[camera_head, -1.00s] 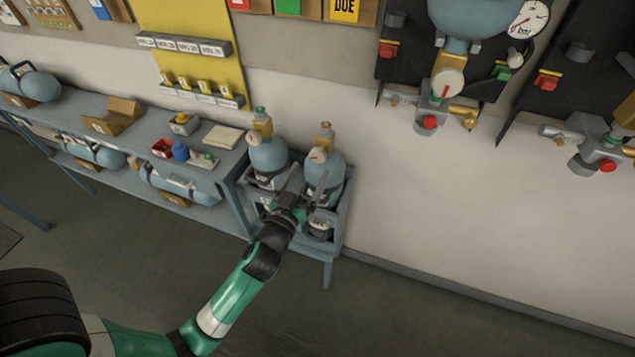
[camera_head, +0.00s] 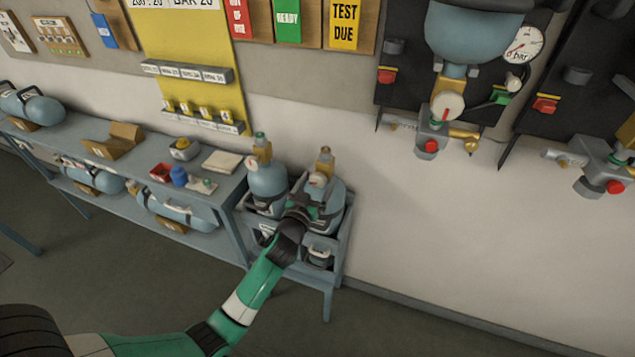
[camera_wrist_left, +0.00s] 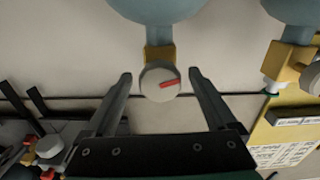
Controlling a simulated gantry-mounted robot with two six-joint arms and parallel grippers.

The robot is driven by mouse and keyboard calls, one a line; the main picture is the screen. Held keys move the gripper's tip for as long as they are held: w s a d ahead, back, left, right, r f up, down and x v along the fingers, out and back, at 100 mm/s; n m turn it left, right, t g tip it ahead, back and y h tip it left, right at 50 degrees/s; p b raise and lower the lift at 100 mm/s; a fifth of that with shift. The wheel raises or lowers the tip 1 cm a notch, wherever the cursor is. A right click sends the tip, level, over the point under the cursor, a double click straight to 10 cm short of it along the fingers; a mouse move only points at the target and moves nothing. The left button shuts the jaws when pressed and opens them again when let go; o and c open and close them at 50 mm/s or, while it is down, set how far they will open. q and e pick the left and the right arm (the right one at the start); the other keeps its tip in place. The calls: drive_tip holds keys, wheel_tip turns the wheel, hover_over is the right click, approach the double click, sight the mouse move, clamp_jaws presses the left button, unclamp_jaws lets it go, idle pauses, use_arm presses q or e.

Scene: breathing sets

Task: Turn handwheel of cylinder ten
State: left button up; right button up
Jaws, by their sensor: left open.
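Two blue cylinders stand upright in a grey rack, the left one (camera_head: 267,186) and the right one (camera_head: 333,190). Each has a brass valve on top and a white round wheel on its side; I cannot read any cylinder number. My left gripper (camera_head: 308,203) is open in front of the right cylinder and hides part of it. In the left wrist view, which shows things upside down, a white wheel with a red mark (camera_wrist_left: 160,84) appears between the two open fingers. Gaps show on both sides, and I cannot tell the depth. My right gripper is not in view.
A grey bench (camera_head: 110,139) with horizontal cylinders and small boxes stands left of the rack. Black panels with cylinder valves and red knobs (camera_head: 432,147) hang on the right wall. A yellow board (camera_head: 190,45) is behind. The floor before the rack is clear.

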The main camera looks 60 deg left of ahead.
use_arm(q)
drive_tip(key=shift+w+a, duration=0.1)
drive_tip(key=c, duration=1.4)
drive_tip(key=shift+o, duration=0.2)
drive_tip(key=shift+m, duration=0.4)
drive_tip(key=m, duration=0.4)
drive_tip(key=shift+m+p, duration=0.4)
drive_tip(key=m+p, duration=0.1)
drive_tip(key=m, duration=0.4)
drive_tip(key=shift+r, duration=0.1)
drive_tip(key=m+p, duration=0.1)
drive_tip(key=m, duration=0.4)
drive_tip(key=shift+m, duration=0.4)
drive_tip(key=m+p, duration=0.1)
drive_tip(key=m, duration=0.4)
drive_tip(key=shift+m, duration=0.3)
